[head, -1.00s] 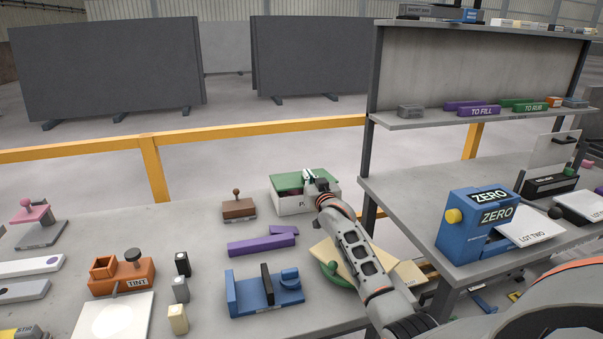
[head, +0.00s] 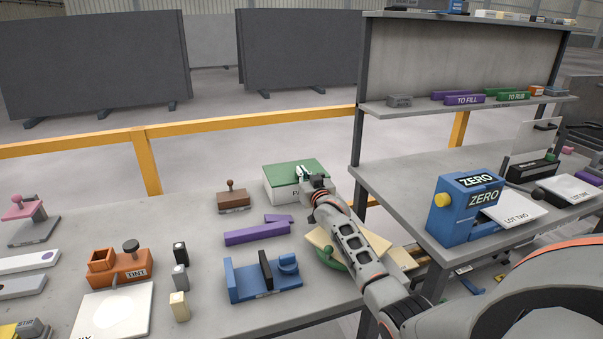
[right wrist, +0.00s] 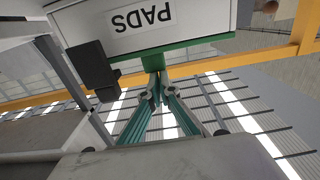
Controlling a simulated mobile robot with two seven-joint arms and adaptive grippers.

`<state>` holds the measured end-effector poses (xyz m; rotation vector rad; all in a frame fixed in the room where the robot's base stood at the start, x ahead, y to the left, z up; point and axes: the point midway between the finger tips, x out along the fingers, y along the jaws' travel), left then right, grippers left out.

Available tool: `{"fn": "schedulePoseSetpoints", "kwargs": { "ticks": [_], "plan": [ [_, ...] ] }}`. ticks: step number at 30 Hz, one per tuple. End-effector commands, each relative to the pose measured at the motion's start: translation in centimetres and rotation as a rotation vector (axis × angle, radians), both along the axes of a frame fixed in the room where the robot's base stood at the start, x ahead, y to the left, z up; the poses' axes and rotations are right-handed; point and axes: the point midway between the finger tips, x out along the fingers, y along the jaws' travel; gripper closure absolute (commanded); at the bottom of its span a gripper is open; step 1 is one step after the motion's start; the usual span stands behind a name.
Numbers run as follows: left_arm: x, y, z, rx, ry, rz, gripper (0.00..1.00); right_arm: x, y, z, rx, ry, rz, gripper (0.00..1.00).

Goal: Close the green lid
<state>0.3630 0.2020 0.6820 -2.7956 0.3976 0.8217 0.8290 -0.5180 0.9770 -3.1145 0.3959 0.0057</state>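The green lid (head: 290,172) lies about flat over the white box (head: 283,195) at the back of the bench. The right wrist view, which is upside down, shows the box (right wrist: 193,25) with its PADS label and the green lid edge (right wrist: 190,45) along it. My right gripper (head: 310,174) is at the lid's front right edge. In the right wrist view its fingertips (right wrist: 156,90) are together, close to the lid edge; I cannot tell whether they touch it. It holds nothing that I can see. My left gripper is not in view.
A brown block with a knob (head: 233,198) stands left of the box. Purple bars (head: 256,233) and a blue fixture (head: 262,279) lie in front. A grey shelf unit (head: 425,185) with a blue ZERO device (head: 463,208) stands to the right.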

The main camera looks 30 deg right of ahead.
Motion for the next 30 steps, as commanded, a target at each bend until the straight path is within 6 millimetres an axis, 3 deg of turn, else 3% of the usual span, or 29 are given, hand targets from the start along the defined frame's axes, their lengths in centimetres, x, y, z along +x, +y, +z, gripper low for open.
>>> {"fn": "schedulePoseSetpoints", "kwargs": {
  "ticks": [1, 8, 21, 30],
  "plan": [
    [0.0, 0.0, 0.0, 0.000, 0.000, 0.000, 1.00, -0.3, 0.1, -1.8, 0.002, 0.031, -0.001, 1.00],
    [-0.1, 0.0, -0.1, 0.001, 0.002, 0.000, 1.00, -0.2, 0.1, -0.9, 0.002, 0.027, -0.001, 1.00],
    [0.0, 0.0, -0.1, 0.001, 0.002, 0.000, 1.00, -0.1, 0.1, 7.7, -0.001, 0.003, 0.000, 1.00],
    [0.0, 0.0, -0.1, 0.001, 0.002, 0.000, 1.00, -0.1, 0.1, 10.1, -0.001, 0.000, 0.000, 1.00]
  ]
}}
